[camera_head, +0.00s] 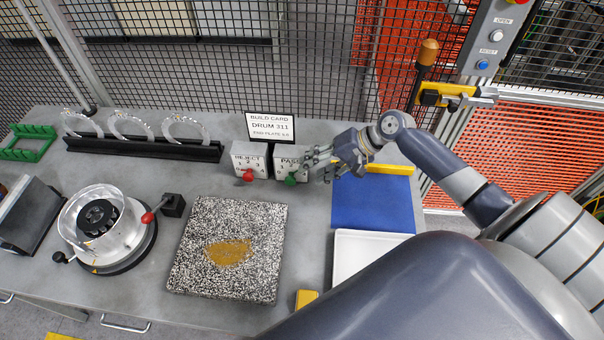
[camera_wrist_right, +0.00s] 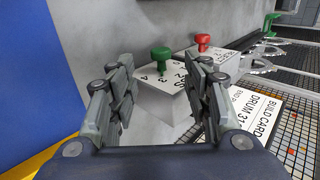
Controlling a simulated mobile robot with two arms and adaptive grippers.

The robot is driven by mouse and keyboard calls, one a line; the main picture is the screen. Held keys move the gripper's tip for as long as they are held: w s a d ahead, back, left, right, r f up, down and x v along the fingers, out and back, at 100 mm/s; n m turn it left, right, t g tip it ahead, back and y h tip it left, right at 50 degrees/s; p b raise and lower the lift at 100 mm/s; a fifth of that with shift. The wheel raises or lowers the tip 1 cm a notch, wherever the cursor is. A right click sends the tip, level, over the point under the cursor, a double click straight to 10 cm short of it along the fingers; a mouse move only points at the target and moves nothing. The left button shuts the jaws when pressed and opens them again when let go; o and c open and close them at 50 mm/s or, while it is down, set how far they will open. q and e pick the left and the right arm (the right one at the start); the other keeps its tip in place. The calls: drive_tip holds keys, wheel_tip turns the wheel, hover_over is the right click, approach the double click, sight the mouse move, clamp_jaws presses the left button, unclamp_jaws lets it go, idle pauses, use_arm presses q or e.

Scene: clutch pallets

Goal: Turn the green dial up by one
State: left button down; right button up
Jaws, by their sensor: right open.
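The green dial (camera_head: 291,180) sits on the front of the box marked PASS (camera_head: 290,156), at the back of the bench. In the right wrist view the green dial (camera_wrist_right: 162,56) shows between and beyond my fingers, above a face with numbers. My right gripper (camera_head: 322,164) is open, just to the right of the PASS box, with its fingers pointing left toward it. In the right wrist view the right gripper (camera_wrist_right: 160,100) has its two fingers apart and nothing between them touching. Which number the dial points to is unclear. My left gripper is not in view.
The REJECT box (camera_head: 249,158) with its red dial (camera_head: 248,176) stands left beside the PASS box. A build card (camera_head: 270,127) stands behind. A blue mat (camera_head: 372,205), white tray (camera_head: 362,250) and speckled plate (camera_head: 228,250) lie in front. A fixture (camera_head: 105,228) stands left.

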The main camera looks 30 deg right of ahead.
drive_tip(key=shift+v, duration=1.85)
